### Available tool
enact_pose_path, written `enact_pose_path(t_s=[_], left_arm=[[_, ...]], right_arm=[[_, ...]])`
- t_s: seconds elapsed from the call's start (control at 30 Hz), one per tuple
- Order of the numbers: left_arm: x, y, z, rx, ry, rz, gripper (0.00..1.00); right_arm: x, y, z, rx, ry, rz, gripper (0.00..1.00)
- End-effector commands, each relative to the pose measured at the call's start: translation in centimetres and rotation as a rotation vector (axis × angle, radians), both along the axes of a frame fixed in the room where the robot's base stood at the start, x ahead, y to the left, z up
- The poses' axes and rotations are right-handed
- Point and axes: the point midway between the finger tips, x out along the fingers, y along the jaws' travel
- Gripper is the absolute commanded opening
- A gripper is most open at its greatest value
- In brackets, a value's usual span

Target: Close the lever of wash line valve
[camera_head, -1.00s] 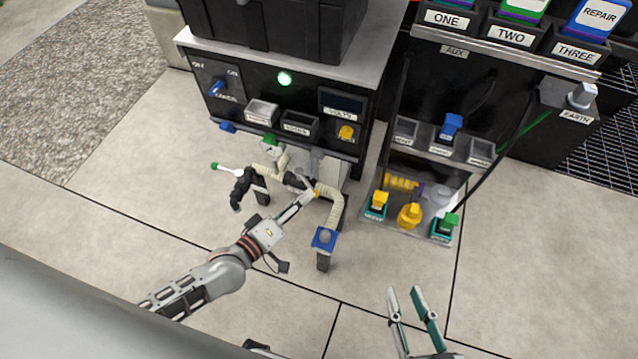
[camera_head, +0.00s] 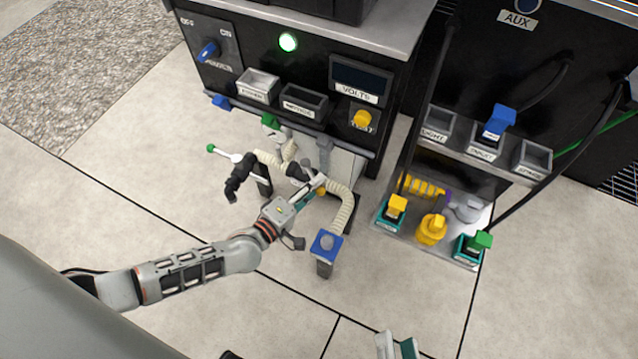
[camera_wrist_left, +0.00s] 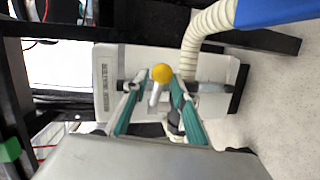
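The wash line valve's lever, with a yellow ball knob (camera_wrist_left: 162,73) and a pale stem, shows in the left wrist view. It stands in front of a pale panel with a horizontal pipe. My left gripper (camera_wrist_left: 155,84) has its teal fingers apart, one on each side of the lever. I see no clear contact. In the head view my left gripper (camera_head: 315,185) is among the pipes below the cabinet, and the knob there is mostly hidden. My right gripper (camera_head: 396,340) shows only its fingertips at the bottom edge, apart and empty.
A cream hose (camera_head: 342,205) runs right of the left gripper to a blue-topped post (camera_head: 326,245). A white lever with a green knob (camera_head: 211,148) and a black fitting (camera_head: 240,180) stand to the left. A tray (camera_head: 420,245) with yellow parts is at right. The floor in front is clear.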

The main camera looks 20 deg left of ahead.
Motion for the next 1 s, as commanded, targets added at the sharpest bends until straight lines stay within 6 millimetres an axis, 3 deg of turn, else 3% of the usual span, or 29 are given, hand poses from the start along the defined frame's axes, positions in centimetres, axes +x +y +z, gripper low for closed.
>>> enact_pose_path(t_s=[0.4,0.5,0.53,1.0], left_arm=[[0.96,-0.33,-0.14,0.0,0.0,-0.001,0.27],[0.95,-0.33,-0.14,0.0,0.0,-0.001,0.01],[0.94,-0.33,-0.15,0.0,0.0,-0.001,0.0],[0.32,0.48,-0.22,0.001,0.002,-0.001,0.0]], right_arm=[[-0.01,0.2,0.02,0.031,0.007,-0.014,0.27],[-0.01,0.2,0.02,0.031,0.007,-0.014,0.27],[-0.01,0.2,0.02,0.031,0.007,-0.014,0.27],[-0.03,0.21,-0.01,0.03,0.007,-0.014,0.27]])
